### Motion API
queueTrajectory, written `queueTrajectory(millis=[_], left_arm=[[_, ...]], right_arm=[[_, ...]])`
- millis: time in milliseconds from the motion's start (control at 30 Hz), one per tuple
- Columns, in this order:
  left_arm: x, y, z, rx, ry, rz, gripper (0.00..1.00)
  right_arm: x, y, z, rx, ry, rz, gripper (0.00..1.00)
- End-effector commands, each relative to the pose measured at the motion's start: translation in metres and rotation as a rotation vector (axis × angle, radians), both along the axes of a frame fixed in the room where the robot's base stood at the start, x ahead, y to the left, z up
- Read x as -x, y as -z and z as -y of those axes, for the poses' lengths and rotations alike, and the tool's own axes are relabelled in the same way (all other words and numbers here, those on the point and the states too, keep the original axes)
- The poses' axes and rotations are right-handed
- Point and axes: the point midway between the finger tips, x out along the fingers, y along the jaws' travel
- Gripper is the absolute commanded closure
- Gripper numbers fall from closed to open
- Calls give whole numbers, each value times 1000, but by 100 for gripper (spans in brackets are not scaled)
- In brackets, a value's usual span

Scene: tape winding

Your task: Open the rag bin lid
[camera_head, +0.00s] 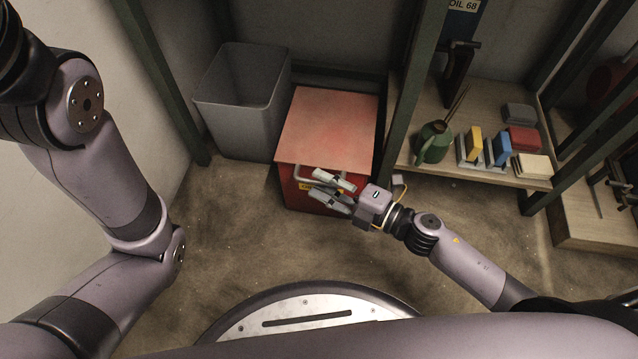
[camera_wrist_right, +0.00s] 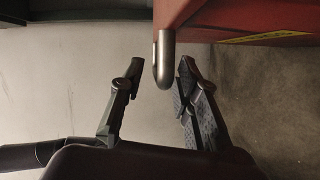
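The red rag bin (camera_head: 330,128) stands on the floor against the back, its flat lid shut. A grey metal handle (camera_head: 300,172) sticks out at the front edge of the lid. My right gripper (camera_head: 318,183) is at the front of the bin, beside the handle. A yellow label (camera_wrist_right: 268,38) shows on the bin's front. My left arm is at the left, and its gripper is outside the picture.
A grey open waste bin (camera_head: 240,105) stands close to the left of the rag bin. A shelf rack with a wooden board (camera_head: 450,168) is on the right, holding a green oil can (camera_head: 433,143) and several small boxes. The floor in front is clear.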

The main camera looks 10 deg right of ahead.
Motion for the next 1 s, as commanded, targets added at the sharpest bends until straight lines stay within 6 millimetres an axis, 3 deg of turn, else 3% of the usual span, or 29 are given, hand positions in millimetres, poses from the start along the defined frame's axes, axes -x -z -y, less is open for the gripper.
queueTrajectory(millis=[467,900,1000], left_arm=[[1,3,0,-1,0,3,60],[2,3,0,-1,0,4,60],[2,3,0,-1,0,4,60]], right_arm=[[-10,1,-12,1,0,-1,70],[-10,1,-11,0,0,0,100],[-10,1,-11,1,0,-1,100]])
